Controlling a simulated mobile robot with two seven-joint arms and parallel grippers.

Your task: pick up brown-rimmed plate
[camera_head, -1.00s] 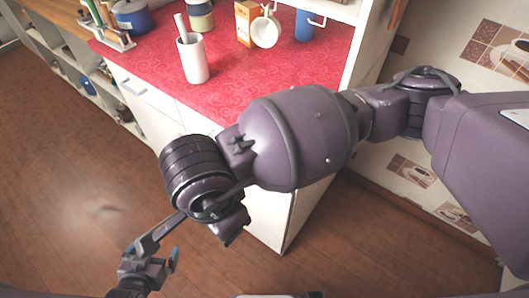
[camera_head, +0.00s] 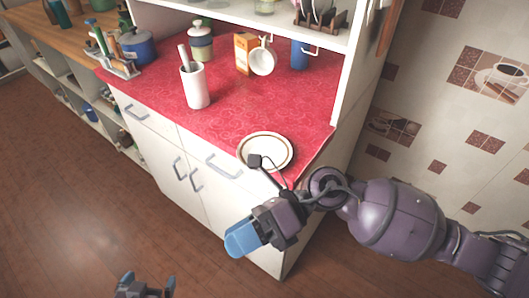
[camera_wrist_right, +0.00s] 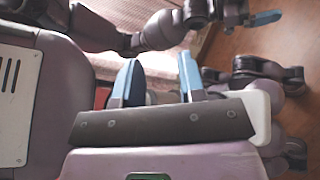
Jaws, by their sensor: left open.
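The brown-rimmed plate (camera_head: 278,151) is a cream plate with a darker ring. It lies flat on the red counter near its front right edge, in the head view. A thin dark part of my right arm overlaps its lower edge. My right gripper (camera_head: 243,240) is below and in front of the plate, off the counter, with blue fingers. In the right wrist view its two fingers (camera_wrist_right: 158,84) stand apart with nothing between them. My left gripper (camera_head: 149,284) is low at the bottom edge of the head view, open and empty, far from the plate.
On the red counter (camera_head: 225,125) stand a white utensil cup (camera_head: 196,87), a jar (camera_head: 201,44), an orange box (camera_head: 243,52), a white mug (camera_head: 263,60) and a blue mug (camera_head: 299,54). A blue pot (camera_head: 137,46) stands left. The counter around the plate is clear.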

